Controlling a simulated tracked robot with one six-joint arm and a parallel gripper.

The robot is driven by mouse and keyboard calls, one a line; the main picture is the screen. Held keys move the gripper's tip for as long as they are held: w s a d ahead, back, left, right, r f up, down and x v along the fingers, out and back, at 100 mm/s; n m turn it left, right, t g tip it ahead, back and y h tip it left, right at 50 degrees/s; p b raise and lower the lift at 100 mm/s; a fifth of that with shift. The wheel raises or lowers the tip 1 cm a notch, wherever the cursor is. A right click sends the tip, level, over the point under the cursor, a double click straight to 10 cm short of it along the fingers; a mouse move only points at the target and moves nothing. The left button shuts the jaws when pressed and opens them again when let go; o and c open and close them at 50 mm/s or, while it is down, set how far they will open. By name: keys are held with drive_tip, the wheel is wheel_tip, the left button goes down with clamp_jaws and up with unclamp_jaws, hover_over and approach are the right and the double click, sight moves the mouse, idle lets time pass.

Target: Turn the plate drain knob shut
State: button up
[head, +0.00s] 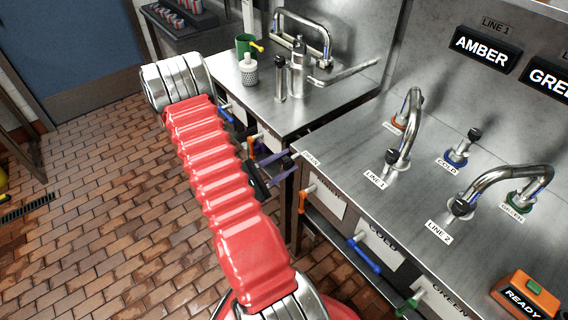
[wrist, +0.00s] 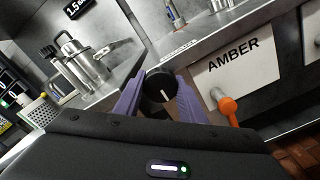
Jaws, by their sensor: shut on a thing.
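The plate drain knob (wrist: 161,87) is a round black knob with a white pointer line, at the front of the steel counter beside the AMBER panel. My gripper (wrist: 160,95) has its two purple fingers on either side of the knob and is shut on it. The pointer line runs nearly up and down in the wrist view. In the head view my gripper (head: 277,163) is at the counter's left front corner, partly behind my red arm; the knob is hard to make out there. A small label (wrist: 179,48) lies on the counter edge above the knob.
An orange lever (wrist: 226,104) sits close right of the fingers below the AMBER panel (wrist: 234,58). A blue lever (head: 364,254) and green lever (head: 407,306) are further right. Taps and valves stand on the counter (head: 400,205). The brick floor (head: 110,220) at left is open.

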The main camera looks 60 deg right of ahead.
drive_tip(key=shift+w, duration=0.1)
drive_tip(key=o, duration=1)
drive_tip(key=shift+o, duration=0.2)
drive_tip(key=shift+a, duration=0.1)
drive_tip(key=v, duration=1.3)
drive_tip(key=shift+a, duration=0.3)
drive_tip(key=shift+w, duration=0.1)
